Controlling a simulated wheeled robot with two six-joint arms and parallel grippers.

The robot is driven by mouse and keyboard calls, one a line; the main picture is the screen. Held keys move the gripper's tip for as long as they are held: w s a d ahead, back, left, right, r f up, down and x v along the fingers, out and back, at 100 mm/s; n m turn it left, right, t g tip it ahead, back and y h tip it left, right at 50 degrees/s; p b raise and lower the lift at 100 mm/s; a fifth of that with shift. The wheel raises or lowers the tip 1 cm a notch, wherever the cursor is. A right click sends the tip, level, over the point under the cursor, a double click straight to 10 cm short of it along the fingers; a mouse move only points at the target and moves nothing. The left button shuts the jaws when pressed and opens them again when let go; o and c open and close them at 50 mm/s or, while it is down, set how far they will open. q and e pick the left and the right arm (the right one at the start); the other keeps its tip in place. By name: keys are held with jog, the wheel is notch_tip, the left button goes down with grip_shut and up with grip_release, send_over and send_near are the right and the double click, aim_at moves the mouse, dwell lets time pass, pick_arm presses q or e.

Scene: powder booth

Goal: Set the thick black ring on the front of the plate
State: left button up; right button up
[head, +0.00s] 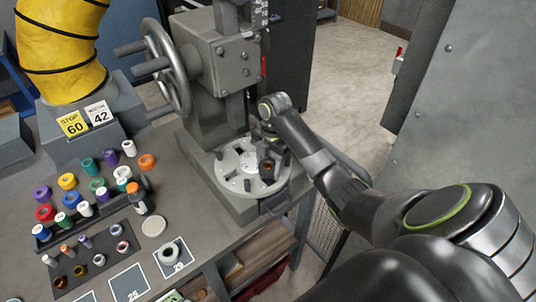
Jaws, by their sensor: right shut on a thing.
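The plate (232,163) is a light grey, round disc with slots and small dark pegs, lying on the base of the grey press. My right gripper (268,166) comes in from the right and points down over the right part of the plate. It is shut on a small dark piece with a brownish middle (267,170), which looks like the thick black ring. The fingers hide most of it, and I cannot tell whether it touches the plate. My left gripper is not in view.
The press column (215,75) and its handwheel (165,65) stand behind the plate. Several coloured spools (68,181) crowd the bench at left. Numbered cards (128,283) lie at the front, one bearing a grey ring (172,254). A grey panel (470,110) stands at right.

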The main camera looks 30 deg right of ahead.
jog(key=shift+s+a, duration=0.3)
jog(key=shift+a, duration=0.05)
jog(key=shift+d+f, duration=0.15)
jog(key=shift+d, duration=0.05)
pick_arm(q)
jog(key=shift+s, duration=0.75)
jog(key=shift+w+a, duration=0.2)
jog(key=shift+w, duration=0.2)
pick_arm(e)
jog(key=shift+a, duration=0.15)
pick_arm(q)
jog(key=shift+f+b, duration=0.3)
jog(key=shift+b, duration=0.05)
pick_arm(e)
jog(key=shift+f, duration=0.65)
jog(key=o, duration=1.2)
